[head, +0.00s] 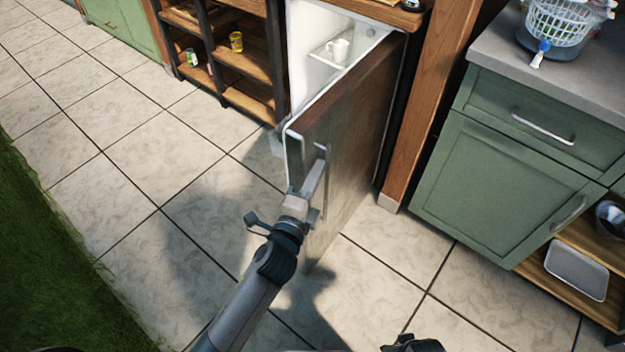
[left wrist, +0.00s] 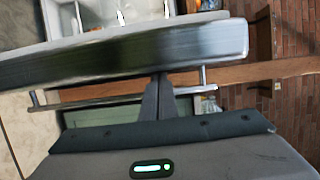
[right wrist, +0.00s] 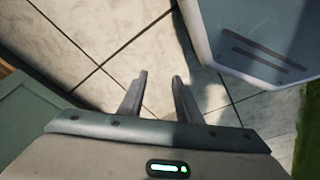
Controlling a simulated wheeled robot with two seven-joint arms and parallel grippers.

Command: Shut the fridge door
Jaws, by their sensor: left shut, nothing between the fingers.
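The fridge door (head: 352,130) stands wide open, swung out from the white fridge (head: 310,68). Its outer face is dark brown and its edge is light. A metal bar handle (head: 325,160) runs along the outer face; in the left wrist view the handle (left wrist: 55,104) crosses behind my fingers. My left gripper (head: 316,168) is shut and empty, its tips at the door beside the handle. In the left wrist view the fingertips (left wrist: 160,80) meet the door's edge; contact cannot be told. My right gripper (right wrist: 160,78) is open and empty over the floor.
A white mug (head: 338,50) stands on a shelf inside the fridge. An open wooden shelf unit (head: 245,65) is left of it. A wooden post (head: 430,95) and green cabinet (head: 500,185) stand right. Tiled floor (head: 130,180) is clear on the left.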

